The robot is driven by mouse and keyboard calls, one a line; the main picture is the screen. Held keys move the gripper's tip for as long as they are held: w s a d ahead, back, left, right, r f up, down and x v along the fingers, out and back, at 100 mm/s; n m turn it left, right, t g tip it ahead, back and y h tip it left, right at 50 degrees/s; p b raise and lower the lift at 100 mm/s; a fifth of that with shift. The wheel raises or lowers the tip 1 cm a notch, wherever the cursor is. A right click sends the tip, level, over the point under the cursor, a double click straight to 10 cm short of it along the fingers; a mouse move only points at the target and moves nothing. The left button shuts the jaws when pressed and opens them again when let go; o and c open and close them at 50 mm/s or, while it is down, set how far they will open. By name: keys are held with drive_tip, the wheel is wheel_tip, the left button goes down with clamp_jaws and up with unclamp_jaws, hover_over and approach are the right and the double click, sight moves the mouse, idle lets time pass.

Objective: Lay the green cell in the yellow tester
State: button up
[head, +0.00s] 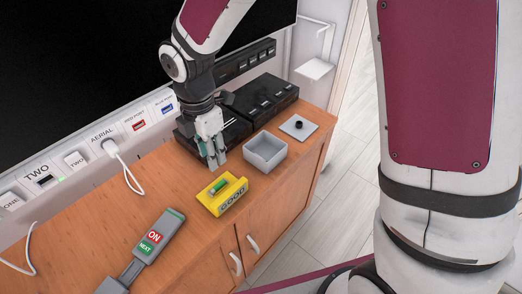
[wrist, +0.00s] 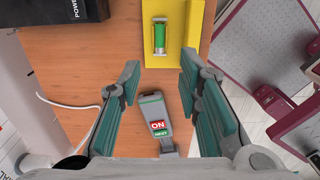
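The yellow tester (head: 209,203) stands on the wooden cabinet top, with the word GOOD on its front face. The green cell (head: 218,187) lies on its top. In the wrist view the green cell (wrist: 159,38) lies lengthwise within a slot in the yellow tester (wrist: 188,22), its metallic ends showing. My gripper (head: 217,164) is behind and above the tester, apart from it. In the wrist view my gripper (wrist: 160,72) has its fingers spread wide with nothing between them.
A grey open box (head: 265,152) and a plate with a black knob (head: 298,127) stand right of the tester. A grey device with ON and NEXT labels (head: 152,238) lies at front left. Black boxes (head: 262,97) are behind. A white cable (head: 122,165) hangs from the wall panel.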

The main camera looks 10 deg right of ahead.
drive_tip(key=s+d+r+m+t+h, duration=0.1)
drive_tip(key=s+d+r+m, duration=0.6)
drive_tip(key=d+r+m, duration=0.5)
drive_tip(key=s+d+r+m+t, duration=0.1)
drive_tip(key=s+d+r+m, duration=0.1)
drive_tip(key=s+d+m, duration=0.2)
drive_tip(key=s+d+r+m+y, duration=0.1)
drive_tip(key=s+d+m, duration=0.3)
drive_tip(key=s+m, duration=0.5)
drive_tip(key=shift+s+r+t, duration=0.4)
drive_tip(key=shift+s+r, duration=0.4)
drive_tip(key=shift+s, duration=0.4)
drive_tip(key=shift+d+r, duration=0.1)
wheel_tip(320, 180, up, 7)
drive_tip(key=t+p, duration=0.1)
drive_tip(key=p, duration=0.4)
drive_tip(key=shift+w, duration=0.1)
